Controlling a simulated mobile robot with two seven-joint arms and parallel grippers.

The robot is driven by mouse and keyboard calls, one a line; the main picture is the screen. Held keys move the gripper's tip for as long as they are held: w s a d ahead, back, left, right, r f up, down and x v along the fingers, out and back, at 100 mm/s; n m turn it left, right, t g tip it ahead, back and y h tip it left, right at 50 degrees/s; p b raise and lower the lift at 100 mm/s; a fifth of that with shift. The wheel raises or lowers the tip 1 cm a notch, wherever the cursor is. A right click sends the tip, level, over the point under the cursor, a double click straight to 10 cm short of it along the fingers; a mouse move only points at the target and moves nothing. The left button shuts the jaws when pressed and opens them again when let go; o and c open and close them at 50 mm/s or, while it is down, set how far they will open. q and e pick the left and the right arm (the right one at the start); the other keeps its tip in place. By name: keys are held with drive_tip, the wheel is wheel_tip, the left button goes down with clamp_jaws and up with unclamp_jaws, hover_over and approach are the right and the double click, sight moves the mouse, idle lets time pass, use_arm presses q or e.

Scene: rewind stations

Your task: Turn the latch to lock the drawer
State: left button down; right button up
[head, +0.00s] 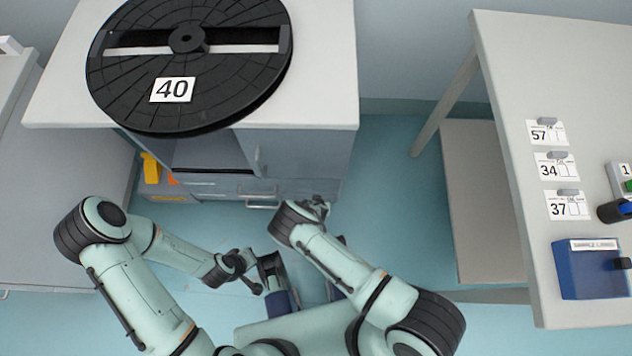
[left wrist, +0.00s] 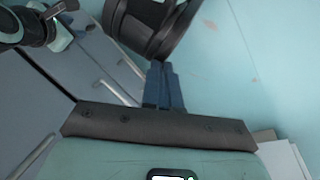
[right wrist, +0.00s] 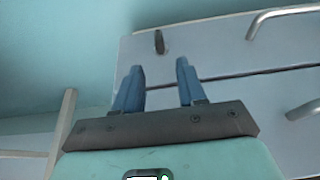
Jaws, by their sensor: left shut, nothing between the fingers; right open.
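The latch (right wrist: 159,42) is a small dark upright piece on the pale cabinet front in the right wrist view, beside a thin seam between panels. I cannot make it out in the head view. The drawer fronts (head: 228,188) are grey with bar handles (right wrist: 304,109) and look closed. My right gripper (right wrist: 157,72) is open and empty, its blue fingers pointing at the cabinet front with the latch beyond the gap between them. No contact is visible. My left gripper (left wrist: 163,72) is shut and empty, away from the drawers, over the floor.
A black reel (head: 240,88) labelled 40 lies on the cabinet top (head: 325,60). At right, a table (head: 545,90) bears number cards and a blue box (head: 590,270). Bare floor (head: 400,190) lies between cabinet and table.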

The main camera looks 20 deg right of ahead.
drive_tip(key=b+x, duration=0.3)
drive_tip(key=x, duration=0.4)
drive_tip(key=shift+d+f, duration=0.1)
drive_tip(key=shift+f, duration=0.3)
use_arm(q)
drive_tip(key=w+a+f, duration=0.2)
drive_tip(key=w+f, duration=0.1)
drive_tip(key=f, duration=0.2)
drive_tip(key=shift+a+t+y, duration=0.4)
use_arm(e)
drive_tip(key=shift+w+f, duration=0.25)
drive_tip(key=shift+f, duration=0.05)
clamp_jaws()
use_arm(q)
drive_tip(key=shift+f+b, duration=0.15)
drive_tip(key=shift+b, duration=0.15)
